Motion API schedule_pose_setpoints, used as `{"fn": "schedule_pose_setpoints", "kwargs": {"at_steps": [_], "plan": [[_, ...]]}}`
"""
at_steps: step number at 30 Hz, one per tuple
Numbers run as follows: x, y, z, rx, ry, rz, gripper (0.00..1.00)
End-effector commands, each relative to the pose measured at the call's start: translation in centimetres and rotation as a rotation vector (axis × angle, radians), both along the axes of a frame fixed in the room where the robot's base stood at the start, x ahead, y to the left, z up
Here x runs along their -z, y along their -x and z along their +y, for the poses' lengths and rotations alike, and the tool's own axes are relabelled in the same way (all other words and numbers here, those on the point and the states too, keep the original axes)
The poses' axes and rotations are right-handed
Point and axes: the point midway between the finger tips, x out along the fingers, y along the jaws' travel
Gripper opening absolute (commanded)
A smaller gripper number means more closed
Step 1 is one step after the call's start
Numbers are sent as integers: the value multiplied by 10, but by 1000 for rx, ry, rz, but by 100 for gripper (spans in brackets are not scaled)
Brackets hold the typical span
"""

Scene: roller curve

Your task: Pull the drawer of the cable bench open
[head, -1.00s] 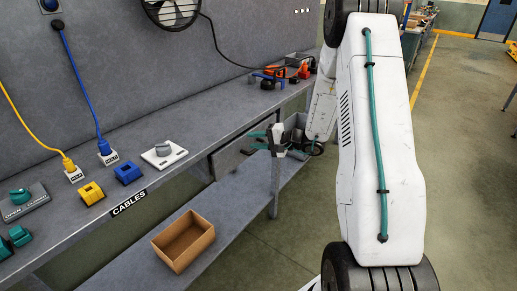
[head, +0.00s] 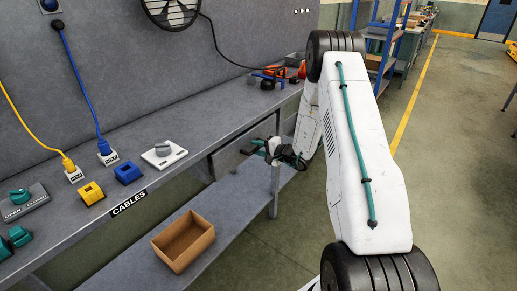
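The cable bench (head: 190,125) runs along the left, with a CABLES label on its front edge. Its grey drawer (head: 228,160) sits under the top toward the far end and looks shut. My gripper (head: 256,147) is in front of the drawer's right part, fingers pointing left toward its front. The drawer's handle is not distinguishable; the gripper covers part of the front.
A bench leg (head: 274,190) stands just below my gripper. An open cardboard box (head: 184,241) sits on the lower shelf. Plugs, a yellow block (head: 91,193) and a blue block (head: 128,173) are on the top.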

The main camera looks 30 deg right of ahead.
Motion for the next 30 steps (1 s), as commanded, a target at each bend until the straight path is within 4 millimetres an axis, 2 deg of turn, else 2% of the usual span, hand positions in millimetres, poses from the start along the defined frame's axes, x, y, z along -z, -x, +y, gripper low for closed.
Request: {"fn": "schedule_pose_setpoints", "kwargs": {"at_steps": [6, 7, 10, 17, 22, 26, 30], "plan": [[0, -1, 0, 0, 0, 0, 32], [0, -1, 0, 0, 0, 0, 26], [0, 0, 0, 0, 0, 0, 0], [0, 1, -1, 0, 0, 0, 0], [-1, 12, -5, 1, 1, -1, 0], [-1, 32, -13, 2, 0, 0, 0], [0, 64, -25, 4, -1, 1, 0]]}}
